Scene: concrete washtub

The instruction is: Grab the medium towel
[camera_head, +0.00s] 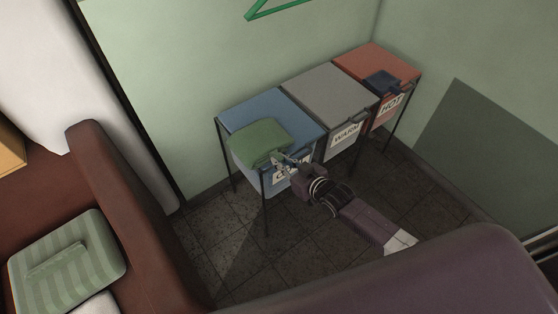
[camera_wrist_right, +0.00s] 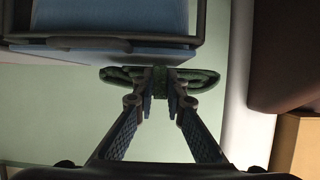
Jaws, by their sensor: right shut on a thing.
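A plain green folded towel (camera_head: 258,140) is over the front left part of the blue hamper's lid in the head view. My right gripper (camera_head: 283,161) is shut on the towel's near edge. In the right wrist view the fingers (camera_wrist_right: 160,88) pinch the dark green towel (camera_wrist_right: 203,79) at its middle, close to the hamper. I cannot tell whether the towel still touches the lid. A green striped folded towel (camera_head: 68,262) lies at lower left. A small dark blue folded cloth (camera_head: 382,83) lies on the red hamper. My left gripper is not in view.
The blue hamper (camera_head: 252,107), the grey WARM hamper (camera_head: 328,93) and the red HOT hamper (camera_head: 368,58) stand in a row along the wall on thin dark legs. A brown padded edge (camera_head: 120,190) is at left. Dark tiled floor (camera_head: 225,255) is clear in front.

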